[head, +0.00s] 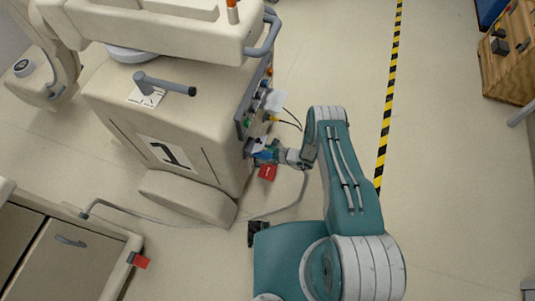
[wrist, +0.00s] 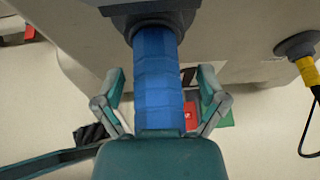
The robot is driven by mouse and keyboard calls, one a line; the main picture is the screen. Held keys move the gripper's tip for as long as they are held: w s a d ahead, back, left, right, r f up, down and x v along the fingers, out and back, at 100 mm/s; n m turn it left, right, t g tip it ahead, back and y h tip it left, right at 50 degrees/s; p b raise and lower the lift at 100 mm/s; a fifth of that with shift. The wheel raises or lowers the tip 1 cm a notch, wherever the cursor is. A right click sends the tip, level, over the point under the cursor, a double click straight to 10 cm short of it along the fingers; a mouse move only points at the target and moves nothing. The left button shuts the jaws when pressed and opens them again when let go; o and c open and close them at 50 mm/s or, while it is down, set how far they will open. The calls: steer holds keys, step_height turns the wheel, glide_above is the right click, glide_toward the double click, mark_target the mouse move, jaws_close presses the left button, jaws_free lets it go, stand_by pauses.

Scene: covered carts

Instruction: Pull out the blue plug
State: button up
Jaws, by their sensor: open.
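The blue plug (wrist: 158,80) fills the middle of the wrist view. Its far end sits in a dark socket (wrist: 150,14) on the beige cart. My gripper (wrist: 160,85) is open, with one finger on each side of the plug and gaps between the fingers and the plug. The plug's near end is hidden behind the gripper's palm. In the head view, my gripper (head: 268,154) is at the side panel of the cart (head: 150,120), and only a small part of the blue plug (head: 264,155) shows there.
A yellow plug (wrist: 306,70) with a black cable is to the right of the blue plug. A red tag (head: 267,172) hangs below my gripper, and a grey cable (head: 285,207) runs along the floor.

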steer(key=shift+s+a+r+n, duration=0.1)
steer(key=shift+s+a+n, duration=0.1)
steer(key=shift+a, duration=0.35)
steer(key=shift+s+a+n, duration=0.1)
steer(key=shift+s+a, duration=0.05)
steer(key=shift+a, duration=0.4)
steer(key=shift+c, duration=0.3)
jaws_close()
steer(key=shift+s+d+f+g, duration=0.2)
steer(key=shift+s+d+g, duration=0.1)
steer(key=shift+s+d, duration=0.25)
steer(key=shift+s+d+f, duration=0.1)
steer(key=shift+s+d, duration=0.1)
steer(key=shift+d, duration=0.25)
steer(key=c, duration=1.2)
jaws_free()
steer(key=shift+s+d, duration=0.25)
steer(key=shift+d, duration=0.55)
steer(key=shift+s+d, duration=0.25)
steer(key=shift+d, duration=0.5)
steer(key=shift+w+d, duration=0.15)
steer(key=shift+w, duration=0.05)
jaws_close()
